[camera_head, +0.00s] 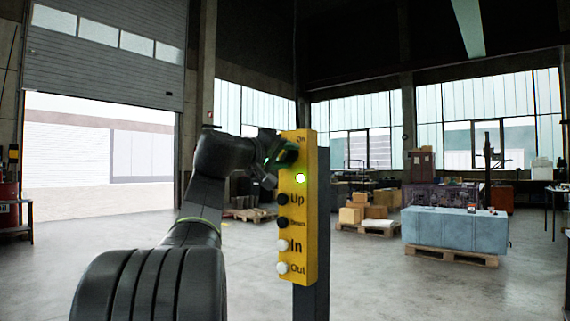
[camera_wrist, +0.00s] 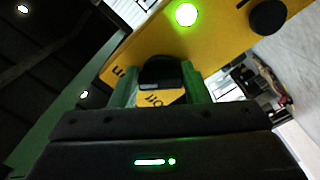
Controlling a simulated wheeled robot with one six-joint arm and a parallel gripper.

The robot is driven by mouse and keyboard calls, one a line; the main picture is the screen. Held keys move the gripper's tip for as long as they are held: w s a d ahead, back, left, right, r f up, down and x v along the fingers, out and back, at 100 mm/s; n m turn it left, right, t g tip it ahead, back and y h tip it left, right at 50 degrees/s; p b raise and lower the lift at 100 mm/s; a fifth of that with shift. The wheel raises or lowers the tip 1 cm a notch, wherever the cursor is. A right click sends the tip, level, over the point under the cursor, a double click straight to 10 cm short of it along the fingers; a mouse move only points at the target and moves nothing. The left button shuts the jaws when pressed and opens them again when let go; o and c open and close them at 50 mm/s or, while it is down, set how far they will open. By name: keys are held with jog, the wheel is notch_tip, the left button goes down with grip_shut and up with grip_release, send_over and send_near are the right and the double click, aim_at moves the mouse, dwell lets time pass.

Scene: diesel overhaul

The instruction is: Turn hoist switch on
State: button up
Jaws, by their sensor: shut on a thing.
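The yellow hoist control box (camera_head: 313,215) stands upright on a dark post, with "On" printed near its top. Its green lamp (camera_head: 300,178) is lit and also shows in the wrist view (camera_wrist: 186,14). My gripper (camera_head: 276,151) is at the upper part of the box and hides the switch from the head camera. In the wrist view, the black hoist switch (camera_wrist: 160,69) sits between the two green fingers of my gripper (camera_wrist: 163,87), which is shut on it. "On" and "Off" lettering shows beside the switch.
Below the lamp are the black Up button (camera_head: 283,199), the black Down button (camera_head: 282,222), and the white In button (camera_head: 283,245) and Out button (camera_head: 283,268). A blue-grey block on a pallet (camera_head: 440,229) and cardboard boxes (camera_head: 352,214) stand well behind. The floor between is clear.

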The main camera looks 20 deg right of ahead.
jog(key=shift+f+m+b, duration=0.1)
jog(key=shift+m+b, duration=0.2)
jog(key=shift+m, duration=0.4)
jog(key=o, duration=1)
jog(key=v, duration=1.4)
jog(key=shift+d, duration=0.1)
jog(key=x, duration=1.3)
jog(key=shift+w+d, duration=0.25)
jog(key=shift+d, duration=0.1)
